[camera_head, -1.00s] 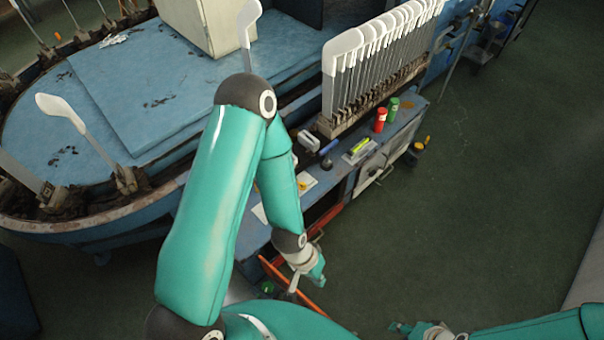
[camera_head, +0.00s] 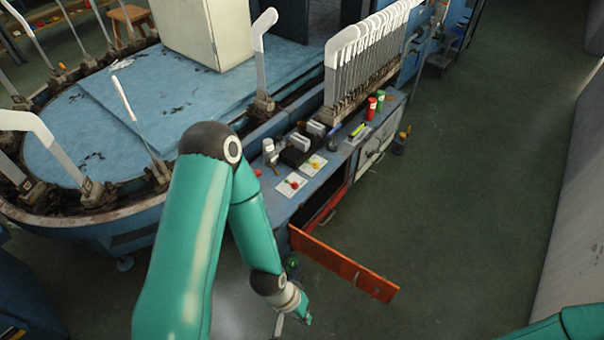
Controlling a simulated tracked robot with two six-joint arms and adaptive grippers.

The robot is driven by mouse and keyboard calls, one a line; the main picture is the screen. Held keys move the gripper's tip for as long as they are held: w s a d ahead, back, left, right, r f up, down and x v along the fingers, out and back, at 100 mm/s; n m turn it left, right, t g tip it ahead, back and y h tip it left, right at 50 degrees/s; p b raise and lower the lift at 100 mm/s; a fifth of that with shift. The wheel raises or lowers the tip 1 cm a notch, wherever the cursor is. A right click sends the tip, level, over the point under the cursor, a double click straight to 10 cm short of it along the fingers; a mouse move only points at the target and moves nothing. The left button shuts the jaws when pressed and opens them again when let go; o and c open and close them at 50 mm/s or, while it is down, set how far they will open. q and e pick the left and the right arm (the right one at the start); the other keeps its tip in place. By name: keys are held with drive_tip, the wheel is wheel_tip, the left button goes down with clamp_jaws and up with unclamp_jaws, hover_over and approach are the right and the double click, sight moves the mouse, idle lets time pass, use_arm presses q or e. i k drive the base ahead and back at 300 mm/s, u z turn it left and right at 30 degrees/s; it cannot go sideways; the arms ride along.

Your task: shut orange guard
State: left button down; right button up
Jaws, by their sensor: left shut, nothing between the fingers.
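The orange guard (camera_head: 345,265) is a long flat panel on the front of the blue bench. It stands open, swung out from the bench over the green floor. Its left end is by the bench and its free end points to the lower right. My left gripper (camera_head: 304,317) is shut and empty, low in the picture, below and to the left of the guard's free end. It looks apart from the guard, and its fingertips are small and hard to see. Only a piece of my right arm shows at the lower right corner; its gripper is out of view.
The blue bench (camera_head: 283,208) holds cards, a red can (camera_head: 371,108), a green can (camera_head: 380,97) and a rack of white sock forms (camera_head: 372,45). A dark opening with a red edge (camera_head: 333,203) lies behind the guard. The green floor (camera_head: 460,190) at right is clear.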

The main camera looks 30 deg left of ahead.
sight(360, 277)
drive_tip(key=k, duration=0.8)
drive_tip(key=u, duration=0.6)
drive_tip(key=i, duration=1)
